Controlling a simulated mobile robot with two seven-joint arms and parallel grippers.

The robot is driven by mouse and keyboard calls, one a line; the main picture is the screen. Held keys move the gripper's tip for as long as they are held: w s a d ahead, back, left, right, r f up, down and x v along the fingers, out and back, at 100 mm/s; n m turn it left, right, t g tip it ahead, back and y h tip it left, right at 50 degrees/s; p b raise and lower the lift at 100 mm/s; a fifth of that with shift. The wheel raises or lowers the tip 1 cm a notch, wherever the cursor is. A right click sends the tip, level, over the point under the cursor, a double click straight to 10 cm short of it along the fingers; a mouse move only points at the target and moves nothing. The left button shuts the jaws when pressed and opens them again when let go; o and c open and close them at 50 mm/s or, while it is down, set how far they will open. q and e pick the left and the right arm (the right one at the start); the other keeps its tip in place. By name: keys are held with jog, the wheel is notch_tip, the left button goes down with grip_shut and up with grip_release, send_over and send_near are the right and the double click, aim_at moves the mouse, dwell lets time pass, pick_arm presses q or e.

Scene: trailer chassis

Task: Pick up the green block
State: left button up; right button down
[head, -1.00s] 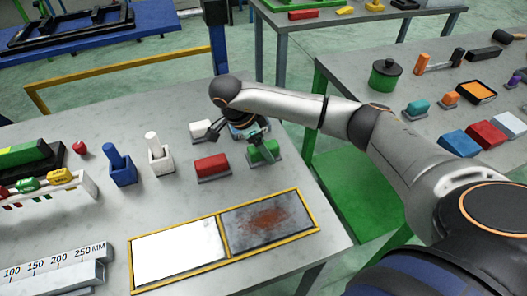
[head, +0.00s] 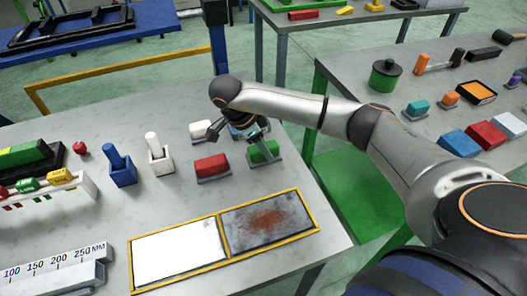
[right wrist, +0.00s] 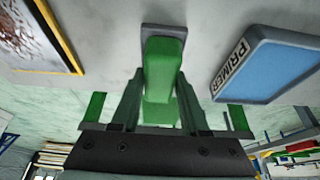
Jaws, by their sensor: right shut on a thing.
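The green block (head: 263,152) lies on its grey base plate on the grey table, right of the red block (head: 211,167). My right gripper (head: 258,143) reaches down over it from behind. In the right wrist view the green block (right wrist: 162,65) sits between the two fingers of my right gripper (right wrist: 156,90), which are shut on it. The grey base (right wrist: 163,32) shows at the block's far end. I cannot tell whether the block is clear of the base. My left gripper is not in view.
A white block (head: 202,129) stands left of my gripper. The yellow-framed panel (head: 225,240) lies in front. Blue (head: 121,168) and white (head: 158,155) holders stand further left.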

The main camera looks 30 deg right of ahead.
aim_at(268, 146)
jog(key=shift+r, duration=0.1)
jog(key=shift+r, duration=0.55)
jog(key=r, duration=0.3)
jog(key=shift+s+a, duration=0.1)
jog(key=shift+a, duration=0.15)
jog(key=s+a+r+p, duration=0.2)
jog(key=s+a+r, duration=0.6)
jog(key=s+a, duration=0.1)
jog(key=shift+a+r, duration=0.35)
jog(key=shift+a, duration=0.15)
